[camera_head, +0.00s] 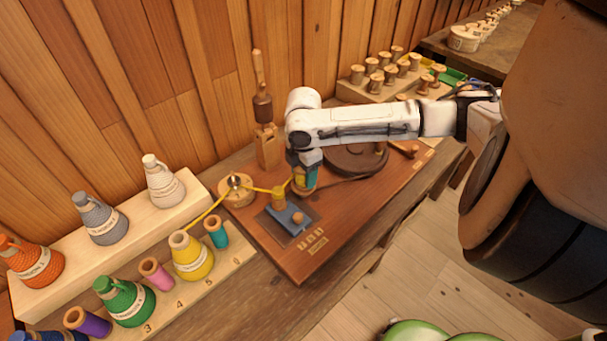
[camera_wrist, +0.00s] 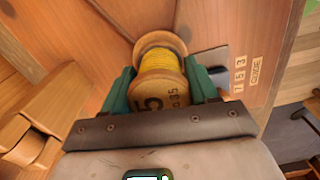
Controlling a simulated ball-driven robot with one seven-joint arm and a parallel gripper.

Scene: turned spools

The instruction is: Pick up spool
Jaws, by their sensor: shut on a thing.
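My gripper (camera_head: 304,178) is over the wooden work board, pointing down. In the wrist view, the green fingers of my gripper (camera_wrist: 163,88) close on a wooden spool (camera_wrist: 158,92) from both sides. The spool is wound with yellow thread and has dark numbers on its near flange. In the head view the spool is mostly hidden by the gripper. I cannot tell whether it still touches the board or its holder.
A blue block (camera_head: 288,216) and a round wooden guide (camera_head: 237,190) with yellow thread are on the board (camera_head: 330,240). A yellow cone (camera_head: 192,256) and other thread cones stand at left. A dark wheel (camera_head: 355,160) lies behind. Spools (camera_head: 390,70) stand on a rack at the back.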

